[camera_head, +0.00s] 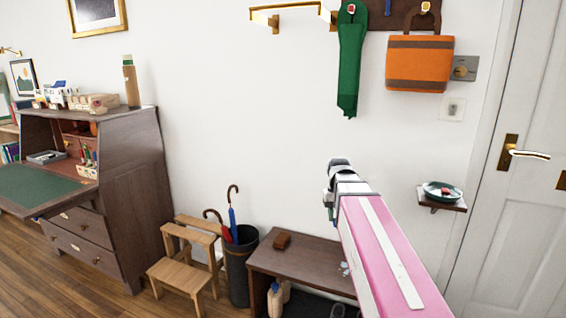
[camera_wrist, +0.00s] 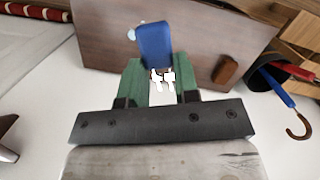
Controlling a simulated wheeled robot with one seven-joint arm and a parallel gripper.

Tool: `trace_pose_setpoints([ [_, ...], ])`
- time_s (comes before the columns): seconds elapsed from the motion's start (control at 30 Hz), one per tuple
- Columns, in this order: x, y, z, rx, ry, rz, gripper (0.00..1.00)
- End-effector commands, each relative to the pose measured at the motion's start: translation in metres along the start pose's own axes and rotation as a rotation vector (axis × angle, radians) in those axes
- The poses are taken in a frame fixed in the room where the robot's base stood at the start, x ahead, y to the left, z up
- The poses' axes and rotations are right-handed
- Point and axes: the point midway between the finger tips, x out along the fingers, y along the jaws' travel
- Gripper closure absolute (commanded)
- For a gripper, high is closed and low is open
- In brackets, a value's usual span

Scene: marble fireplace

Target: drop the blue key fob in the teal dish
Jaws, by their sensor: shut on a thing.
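The blue key fob (camera_wrist: 154,42) is between the green fingers of my gripper (camera_wrist: 155,66) in the wrist view. The gripper is shut on it, and pale metal keys (camera_wrist: 163,80) show between the fingers. In the head view my gripper (camera_head: 329,203) is in front of the white wall above the bench, and the fob cannot be made out there. The teal dish (camera_head: 430,192) sits on a small wall shelf (camera_head: 455,206) at the right, beside the door. A small reddish thing lies in it. My gripper is left of the dish and apart from it.
A dark wooden bench (camera_head: 310,252) stands below, with a brown block (camera_head: 282,240) on it. An umbrella stand (camera_head: 240,270) and step stool (camera_head: 190,255) are left. A green scarf (camera_head: 350,65) and orange bag (camera_head: 418,63) hang above. My pink arm partly covers the bench.

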Motion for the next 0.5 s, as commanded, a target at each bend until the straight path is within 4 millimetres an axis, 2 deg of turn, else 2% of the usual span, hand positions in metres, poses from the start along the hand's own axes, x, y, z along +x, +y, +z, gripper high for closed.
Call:
trace_pose_setpoints([
  [0.03, 0.015, 0.0, 0.012, 0.0, -0.004, 0.0, 0.98],
  [0.23, 0.055, 0.0, 0.036, 0.001, -0.002, -0.001, 0.98],
  [0.4, 0.073, 0.0, 0.047, 0.002, -0.001, -0.001, 0.98],
  [0.5, 0.077, 0.0, 0.049, 0.002, 0.0, -0.001, 0.98],
])
